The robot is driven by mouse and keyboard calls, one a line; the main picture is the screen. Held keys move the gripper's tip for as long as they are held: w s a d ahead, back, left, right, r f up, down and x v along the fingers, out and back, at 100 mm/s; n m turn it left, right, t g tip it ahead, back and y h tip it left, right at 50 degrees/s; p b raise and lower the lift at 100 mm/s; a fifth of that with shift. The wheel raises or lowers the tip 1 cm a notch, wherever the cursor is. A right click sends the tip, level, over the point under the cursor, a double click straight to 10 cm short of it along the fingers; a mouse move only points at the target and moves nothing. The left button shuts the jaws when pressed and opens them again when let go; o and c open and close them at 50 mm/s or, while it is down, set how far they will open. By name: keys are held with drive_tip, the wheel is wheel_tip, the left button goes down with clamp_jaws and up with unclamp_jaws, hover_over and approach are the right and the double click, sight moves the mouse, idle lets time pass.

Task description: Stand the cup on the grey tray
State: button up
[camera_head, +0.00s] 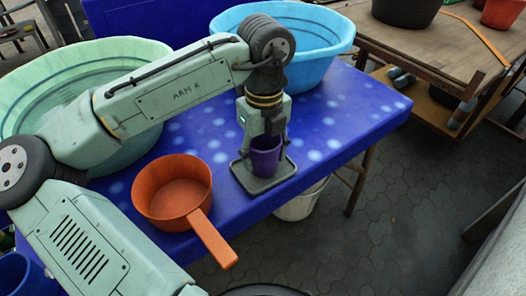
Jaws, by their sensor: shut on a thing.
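The purple cup (265,163) is upright at the grey tray (249,186), within the tray's outline in the head view. My gripper (265,143) points down from above and is shut on the cup at its upper part. The fingers hide part of the cup's rim. The cup's base appears to be at or just above the tray's surface; I cannot tell whether it touches. The tray lies near the front edge of the blue spotted table (345,112).
An orange saucepan (172,213) stands left of the tray, its handle jutting past the table's front edge. A green basin (45,72) and a blue basin (322,33) stand behind. The table is clear to the right of the tray. A wooden table (440,45) is farther right.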

drive_tip(key=shift+f, duration=0.1)
drive_tip(key=o, duration=1.2)
drive_tip(key=shift+c, duration=0.2)
wheel_tip(320, 180, up, 12)
drive_tip(key=p, duration=0.1)
